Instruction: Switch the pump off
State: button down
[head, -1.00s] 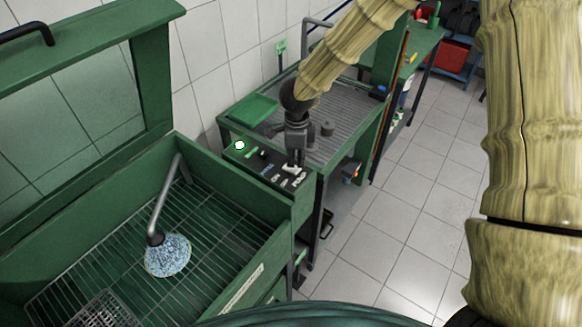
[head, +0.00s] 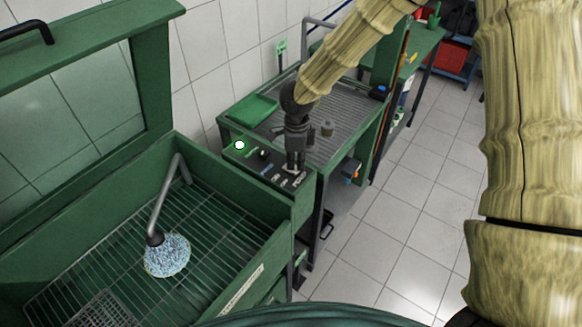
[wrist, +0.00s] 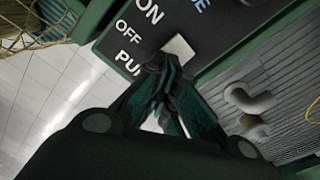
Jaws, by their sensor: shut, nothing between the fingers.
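The dark control panel (head: 243,157) sits at the corner of the green wash basin, with a lit lamp (head: 239,145) at its left end. In the wrist view, white lettering reads ON, OFF and a partly hidden word starting PU. A pale switch piece (wrist: 179,47) shows beside the lettering, just past my fingertips. My gripper (head: 292,170) is shut and empty over the right part of the panel. Its fingertips (wrist: 166,70) in the wrist view overlap the switch's lower edge; I cannot tell whether they touch it. A bent spout (head: 163,205) sprays water (head: 167,256) into the basin.
The basin (head: 215,275) with its wire grating lies at left under a raised glazed lid (head: 70,110). Behind the panel is a grey ribbed bench (head: 335,105) with a green tray (head: 252,109) and small metal parts. The tiled floor at right is clear.

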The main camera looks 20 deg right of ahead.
aim_at(296, 169)
jog(key=shift+f, duration=0.55)
dwell(0.4)
jog(key=shift+r, duration=0.15)
jog(key=shift+r+p, duration=3.25)
jog(key=shift+r, duration=0.15)
jog(key=shift+s+d+f, duration=0.1)
